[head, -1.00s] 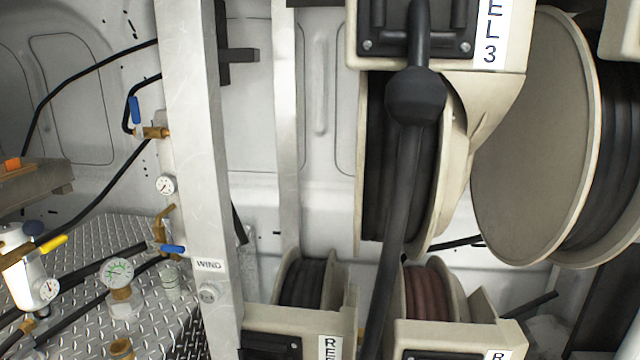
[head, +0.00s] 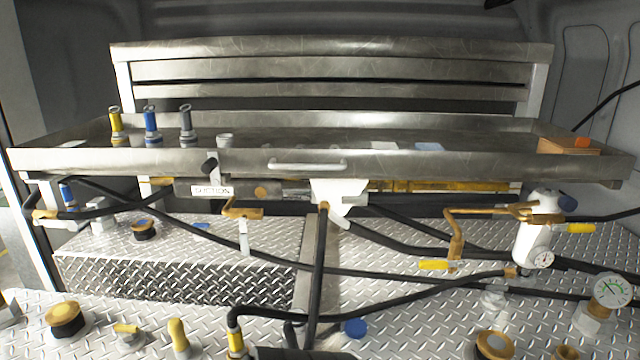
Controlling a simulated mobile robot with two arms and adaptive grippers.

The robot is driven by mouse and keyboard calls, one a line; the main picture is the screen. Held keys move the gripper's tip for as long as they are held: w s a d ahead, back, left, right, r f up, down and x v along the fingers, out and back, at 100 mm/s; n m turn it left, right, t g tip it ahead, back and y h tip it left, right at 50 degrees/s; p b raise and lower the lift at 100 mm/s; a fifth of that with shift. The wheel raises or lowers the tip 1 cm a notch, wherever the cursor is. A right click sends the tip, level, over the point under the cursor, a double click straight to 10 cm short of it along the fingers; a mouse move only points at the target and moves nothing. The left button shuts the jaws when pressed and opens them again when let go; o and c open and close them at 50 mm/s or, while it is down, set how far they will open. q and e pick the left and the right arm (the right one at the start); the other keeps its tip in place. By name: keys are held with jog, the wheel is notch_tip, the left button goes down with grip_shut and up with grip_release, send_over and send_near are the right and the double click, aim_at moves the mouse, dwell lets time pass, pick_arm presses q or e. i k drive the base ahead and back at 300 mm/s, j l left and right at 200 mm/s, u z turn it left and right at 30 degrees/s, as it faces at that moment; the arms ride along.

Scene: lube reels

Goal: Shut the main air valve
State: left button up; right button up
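No label in view marks which valve is the main air valve. At the right, a brass pipe carries a valve with a yellow handle (head: 434,265), lying level. Another yellow handle (head: 581,228) sits beside a white filter body (head: 537,240) with a small gauge. A blue handle (head: 67,194) stands upright at the far left under the bench. A brass fitting with a white lever (head: 244,238) hangs below the "SUCTION" label (head: 212,191). Neither of my grippers is in view.
A metal tray bench (head: 400,163) spans the view, with yellow, blue and grey nozzles (head: 151,126) at its left. Black hoses (head: 319,270) cross below it over the diamond-plate floor (head: 170,280). A round gauge (head: 611,291) stands at the right edge. Capped fittings (head: 66,318) line the front.

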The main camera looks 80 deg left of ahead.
aim_at(61, 224)
jog(key=u, duration=4.05)
jog(key=i+j+z, duration=0.2)
jog(key=i+j, duration=0.2)
